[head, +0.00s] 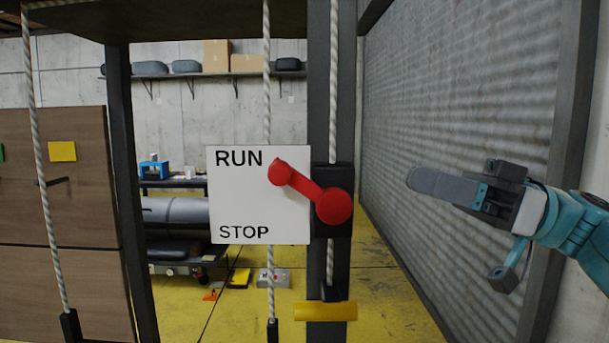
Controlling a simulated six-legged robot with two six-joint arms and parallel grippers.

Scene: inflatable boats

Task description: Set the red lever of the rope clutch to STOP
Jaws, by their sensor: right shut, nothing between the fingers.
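The red lever (302,187) of the rope clutch (343,225) is in the middle of the head view. Its round pivot is on the black clutch body, and its arm slants up and left so that the knob is beside the word RUN. The white sign (235,190) has RUN at the top and STOP at the bottom. My right gripper (412,180) comes in from the right, its fingers pointing left toward the lever. It is shut and empty, apart from the lever with a visible gap. My left gripper is not in view.
The clutch sits on a dark post (318,90), with a pale rope (333,80) running through it. A yellow bracket (325,311) sticks out below. A corrugated shutter (455,110) stands behind my right arm. A wooden panel (60,220) is at the left.

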